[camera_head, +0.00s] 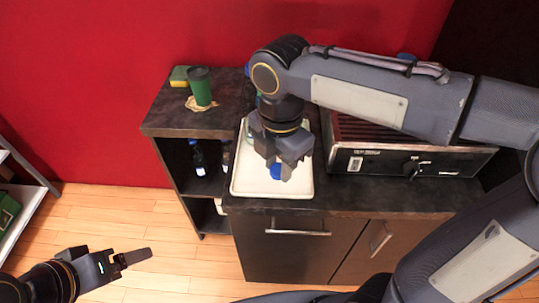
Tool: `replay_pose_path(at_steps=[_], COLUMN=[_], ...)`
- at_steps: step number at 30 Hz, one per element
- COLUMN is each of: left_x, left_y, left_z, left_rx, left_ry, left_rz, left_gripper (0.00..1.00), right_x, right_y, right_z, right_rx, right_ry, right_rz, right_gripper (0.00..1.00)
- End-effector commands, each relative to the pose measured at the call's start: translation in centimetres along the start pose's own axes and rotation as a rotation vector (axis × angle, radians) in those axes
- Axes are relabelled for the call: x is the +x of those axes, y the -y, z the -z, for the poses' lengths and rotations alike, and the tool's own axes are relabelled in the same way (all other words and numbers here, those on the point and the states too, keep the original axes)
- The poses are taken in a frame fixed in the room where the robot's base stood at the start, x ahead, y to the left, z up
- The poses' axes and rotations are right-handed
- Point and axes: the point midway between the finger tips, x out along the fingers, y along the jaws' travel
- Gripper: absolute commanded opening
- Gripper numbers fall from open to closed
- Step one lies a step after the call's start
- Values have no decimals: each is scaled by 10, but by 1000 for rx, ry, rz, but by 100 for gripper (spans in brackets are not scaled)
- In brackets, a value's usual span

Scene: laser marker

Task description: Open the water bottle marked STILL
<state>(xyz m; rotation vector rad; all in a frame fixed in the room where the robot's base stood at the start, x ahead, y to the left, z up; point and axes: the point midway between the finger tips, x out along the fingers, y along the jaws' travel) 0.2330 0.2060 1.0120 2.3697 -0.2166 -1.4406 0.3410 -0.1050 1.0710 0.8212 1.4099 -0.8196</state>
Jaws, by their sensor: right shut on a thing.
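My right gripper (287,160) points down over the white tray (300,190) on the dark counter. It is shut on a small blue cap (276,171), which shows just below the fingers. What is under the cap is hidden by the gripper and cannot be told. A pale green bottle-like shape (248,133) stands on the tray, mostly hidden behind the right gripper. No STILL label can be read. My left gripper (135,258) is low at the bottom left, above the wooden floor and away from the counter. Its fingers are seen edge-on and their gap is unclear.
A green cup (200,86) and a yellow-green sponge (180,76) stand on the left cabinet top. A grill-like machine (410,160) is right of the tray, under my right arm.

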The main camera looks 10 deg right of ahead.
Motion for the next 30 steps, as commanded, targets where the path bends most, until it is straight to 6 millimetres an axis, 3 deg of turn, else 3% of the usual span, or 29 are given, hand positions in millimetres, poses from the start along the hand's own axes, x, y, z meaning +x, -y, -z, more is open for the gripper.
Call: replay_pose_path(at_steps=[9, 15, 23, 30], left_x=[-12, -13, -14, -14], left_y=[-6, -6, -7, -7], left_z=[6, 7, 8, 8], left_rx=[2, 3, 3, 3], left_ry=[0, 0, 0, 0], left_rz=[-1, -2, -2, -2], left_gripper=[80, 80, 80, 80], right_x=[34, 70, 89, 121], right_y=[-60, -82, -94, -96], right_z=[-50, -68, -79, -80], right_rx=[2, 0, 0, -1], right_ry=[-1, 0, 0, 0], right_rz=[5, 4, 2, 3], right_gripper=[1, 1, 1, 1])
